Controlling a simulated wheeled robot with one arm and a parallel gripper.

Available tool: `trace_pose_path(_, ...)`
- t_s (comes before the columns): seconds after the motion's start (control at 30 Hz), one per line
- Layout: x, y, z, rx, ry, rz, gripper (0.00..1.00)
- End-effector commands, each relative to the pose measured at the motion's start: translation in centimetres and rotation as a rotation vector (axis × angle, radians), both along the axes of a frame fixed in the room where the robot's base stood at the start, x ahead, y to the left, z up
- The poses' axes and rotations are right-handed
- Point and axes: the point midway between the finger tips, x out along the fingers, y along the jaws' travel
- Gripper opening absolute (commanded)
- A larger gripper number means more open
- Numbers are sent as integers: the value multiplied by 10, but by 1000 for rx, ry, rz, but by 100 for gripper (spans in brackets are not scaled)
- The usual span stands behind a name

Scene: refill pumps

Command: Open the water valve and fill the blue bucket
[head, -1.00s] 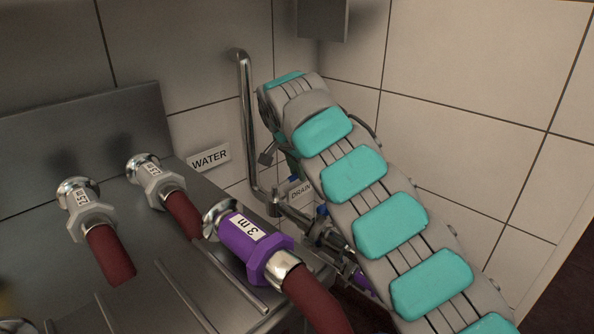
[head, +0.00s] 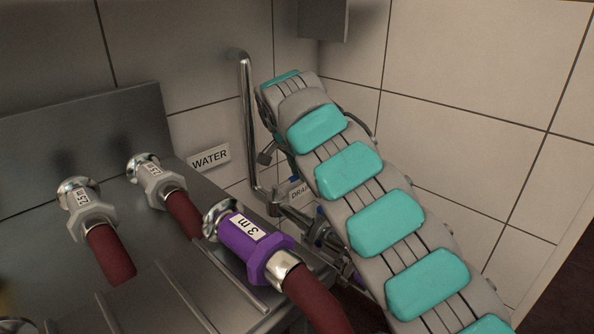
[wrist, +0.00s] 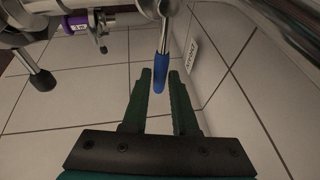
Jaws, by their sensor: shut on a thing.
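My gripper (wrist: 161,78) shows in the wrist view, its two dark green fingers on either side of a blue valve handle (wrist: 162,70). It is shut on that handle near its lower end. The handle hangs from a metal fitting at the top of the view. In the head view my arm covers most of the gripper and part of the pipe with its valves (head: 318,232). A WATER label (head: 210,158) is on the wall left of the upright pipe (head: 247,120). The blue bucket is in neither view.
A purple 3 m hose coupling (head: 250,246) and two grey couplings (head: 92,215) (head: 158,180) with red hoses lie on the steel counter (head: 160,265). Tiled walls stand close behind.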

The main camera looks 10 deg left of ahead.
Motion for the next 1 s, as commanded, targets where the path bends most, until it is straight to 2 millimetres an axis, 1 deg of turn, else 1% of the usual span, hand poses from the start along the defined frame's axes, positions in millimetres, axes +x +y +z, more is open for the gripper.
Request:
trace_pose_path(0.2,-8,-6,-1,-1,2,-131,0)
trace_pose_path(0.4,-12,-12,-1,-1,1,-222,0)
trace_pose_path(0.73,-12,-13,0,0,-1,-233,0)
trace_pose_path(0.77,-12,-13,0,0,-1,-233,30)
trace_pose_path(1.0,-12,-12,0,-1,-1,-232,57)
